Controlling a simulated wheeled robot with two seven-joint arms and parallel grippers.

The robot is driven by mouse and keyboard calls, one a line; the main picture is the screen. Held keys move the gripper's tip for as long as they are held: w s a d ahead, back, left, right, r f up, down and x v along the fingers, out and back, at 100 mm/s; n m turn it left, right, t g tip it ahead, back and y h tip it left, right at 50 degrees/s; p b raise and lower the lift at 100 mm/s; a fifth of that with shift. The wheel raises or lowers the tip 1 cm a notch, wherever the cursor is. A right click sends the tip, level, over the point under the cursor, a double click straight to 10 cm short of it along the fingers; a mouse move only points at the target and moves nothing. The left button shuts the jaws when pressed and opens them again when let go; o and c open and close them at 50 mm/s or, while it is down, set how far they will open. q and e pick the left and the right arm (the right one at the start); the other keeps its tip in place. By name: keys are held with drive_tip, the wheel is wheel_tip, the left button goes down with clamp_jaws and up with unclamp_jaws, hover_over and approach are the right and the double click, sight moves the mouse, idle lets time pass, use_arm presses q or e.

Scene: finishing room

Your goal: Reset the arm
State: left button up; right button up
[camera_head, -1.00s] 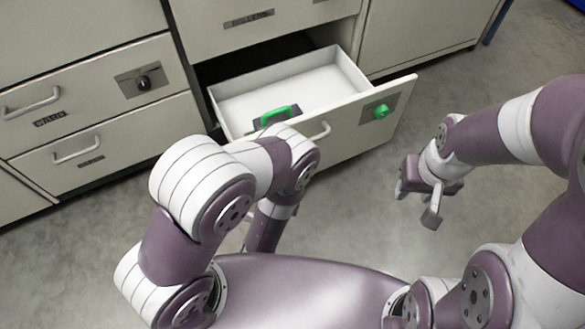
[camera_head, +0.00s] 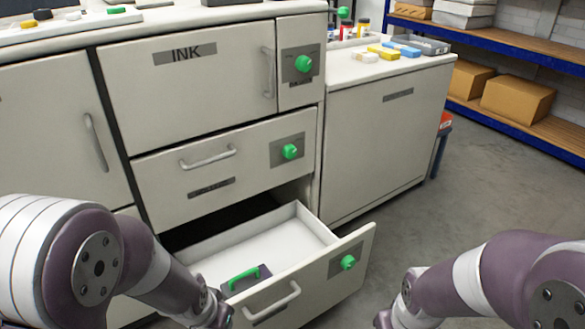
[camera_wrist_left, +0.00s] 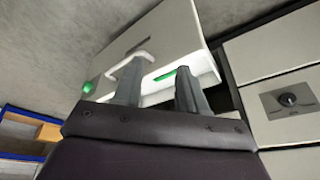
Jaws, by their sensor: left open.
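My left arm enters the head view from the left, and its gripper is mostly cut off at the bottom edge. In the left wrist view my left gripper (camera_wrist_left: 160,68) is open, its two dark fingers apart with nothing between them. Beyond the fingers is the pulled-out bottom drawer (camera_head: 310,292), with a white inside, a pale handle and a green knob. A dark object with a green handle (camera_head: 243,278) lies in the drawer near its front. My right arm (camera_head: 500,275) enters from the right; only a bit of its gripper shows at the bottom edge, its fingers hidden.
Above the open drawer are a shut drawer (camera_head: 225,170) and a shut INK door (camera_head: 200,75), both with green knobs. A lower cabinet (camera_head: 385,130) to the right carries small coloured blocks. Blue shelving (camera_head: 480,115) with boxes stands behind. Grey floor (camera_head: 440,215) is free at the right.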

use_arm(q)
drive_tip(key=s+a+r+n+g+p, duration=0.2)
drive_tip(key=s+a+r+n+p, duration=0.15)
drive_tip(key=s+r, duration=0.4)
wheel_tip(320, 180, up, 34)
drive_tip(key=p, duration=3.4)
drive_tip(key=shift+w+d+m+p, duration=0.3)
drive_tip(key=shift+w+d+m, duration=0.1)
drive_tip(key=shift+w+m, duration=0.05)
